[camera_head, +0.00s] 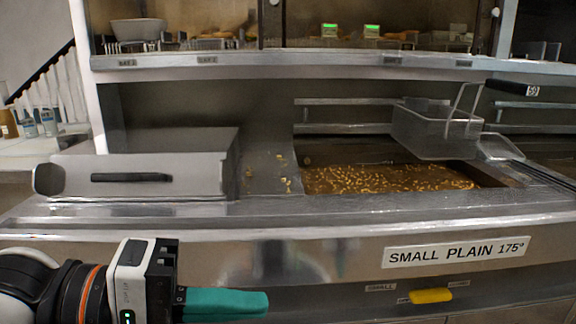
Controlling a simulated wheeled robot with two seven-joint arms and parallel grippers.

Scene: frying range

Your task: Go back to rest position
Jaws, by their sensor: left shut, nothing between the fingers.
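My left gripper (266,305) comes in from the lower left, in front of the range's front panel. Its teal fingers are shut with nothing between them and point right. It is apart from the range's top. My right gripper is not in view. A wire fry basket (436,132) with a dark handle hangs at the back right, above the oil. The fryer vat (390,179) holds brown oil with many small yellow bits floating on it.
A steel lid (140,175) with a dark handle covers the left vat. A yellow knob (431,296) sits on the lower front panel, below the label "SMALL PLAIN 175°" (456,252). A glass-fronted shelf (330,62) runs above. Bottles (28,122) stand on a counter at far left.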

